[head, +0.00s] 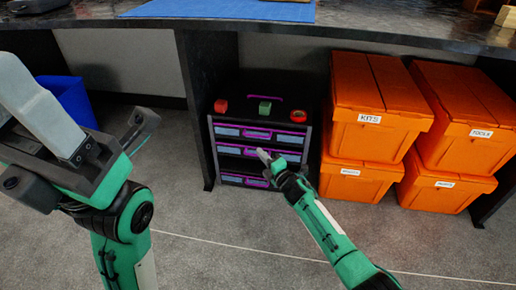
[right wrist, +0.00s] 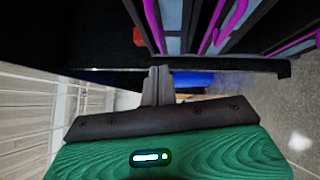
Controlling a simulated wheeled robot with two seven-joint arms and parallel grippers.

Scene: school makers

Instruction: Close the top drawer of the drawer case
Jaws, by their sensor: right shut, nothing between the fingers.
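The drawer case (head: 209,153) stands on the floor under the counter, with several drawer fronts that have purple handles. The top drawer (head: 229,131) is the upper row; I cannot tell how far it stands out. My right gripper (head: 263,156) is shut and empty, just in front of the drawer fronts, below the top row, and hides part of them. In the right wrist view its fingers (right wrist: 157,84) are together, with purple handles at the upper right; contact is unclear. My left gripper (head: 40,110) is close to the head camera at left, away from the case; its jaw opening is unclear.
Red pieces (head: 220,105) and a green piece (head: 265,107) sit on top of the case. Stacked orange boxes (head: 372,110) stand to its right. A black counter leg (head: 197,110) is close on its left. A blue bin (head: 70,98) is farther left. The floor in front is clear.

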